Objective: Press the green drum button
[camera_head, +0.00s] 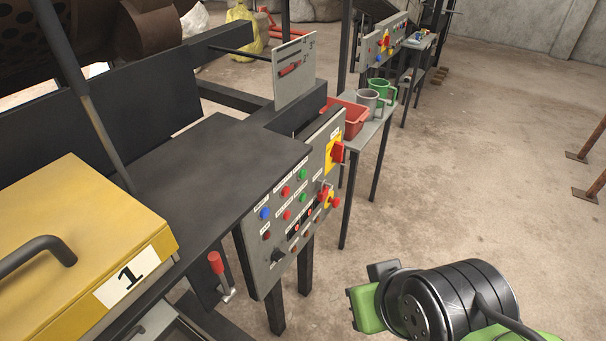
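A grey control panel (262,240) with rows of buttons stands upright at the middle, tilted towards the right. Two green buttons show on it: an upper green button (302,174) and a lower green button (302,197). Their labels are too small to read, so I cannot tell which one is for the drum. Red buttons (286,190) sit just left of them and a blue button (264,213) is at the left. My green and black arm shows at the lower right, apart from the panel. I cannot make out gripper fingers.
A red switch on a yellow plate (331,168) and a red-yellow knob (334,202) stick out at the panel's right. A red-handled lever (215,262) is below left. A yellow lid (75,240) is at left. A side table holds a red bin (345,118) and mugs.

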